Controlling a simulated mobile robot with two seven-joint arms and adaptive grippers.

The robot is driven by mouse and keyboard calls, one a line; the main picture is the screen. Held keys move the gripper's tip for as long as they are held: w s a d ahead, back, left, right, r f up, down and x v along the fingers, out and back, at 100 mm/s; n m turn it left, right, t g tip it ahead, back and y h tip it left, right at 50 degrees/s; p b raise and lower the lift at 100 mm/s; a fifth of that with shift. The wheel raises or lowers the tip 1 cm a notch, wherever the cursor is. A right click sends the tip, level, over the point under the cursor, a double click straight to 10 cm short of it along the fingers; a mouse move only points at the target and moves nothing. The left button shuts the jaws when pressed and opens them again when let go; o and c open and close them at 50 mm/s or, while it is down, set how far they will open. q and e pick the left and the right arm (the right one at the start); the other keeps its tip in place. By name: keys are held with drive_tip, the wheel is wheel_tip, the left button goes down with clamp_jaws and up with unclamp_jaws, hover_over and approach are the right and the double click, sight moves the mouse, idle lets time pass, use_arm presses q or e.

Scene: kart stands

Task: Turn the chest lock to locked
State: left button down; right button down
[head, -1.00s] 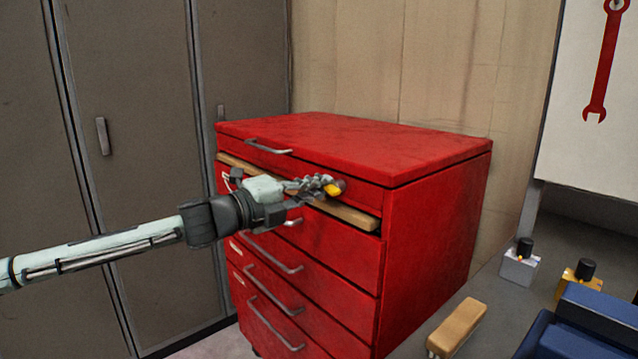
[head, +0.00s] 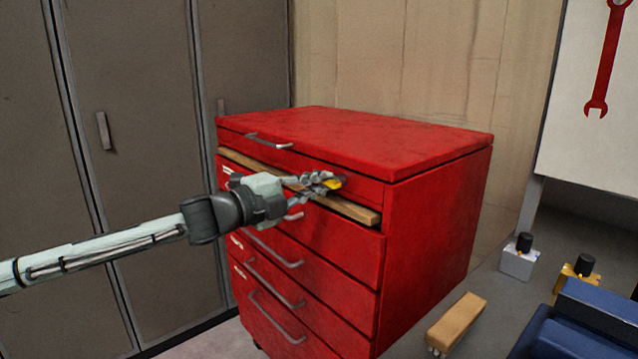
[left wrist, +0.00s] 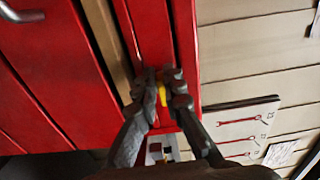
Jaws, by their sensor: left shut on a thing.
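The red chest (head: 435,220) stands in the middle of the head view, with its front facing left. The yellow lock key (head: 332,185) is at the right end of its upper front. It also shows in the left wrist view (left wrist: 161,95), between the two fingertips. My left gripper (head: 335,181) is shut on the yellow lock key, and its fingers hide much of it and of the lock behind. The exact angle of the lock is hard to tell. My right gripper is in neither view.
A wooden strip (head: 345,207) runs across the chest's front, just below the gripper. Several drawer handles (head: 275,250) stick out lower down. Grey lockers (head: 130,100) stand on the left. At the right a bench holds a brush (head: 457,322) and a blue object (head: 585,325).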

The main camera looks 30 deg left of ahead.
use_arm(q)
drive_tip(key=c, duration=1.6)
unclamp_jaws()
drive_tip(key=shift+c, duration=0.2)
drive_tip(key=v, duration=1.2)
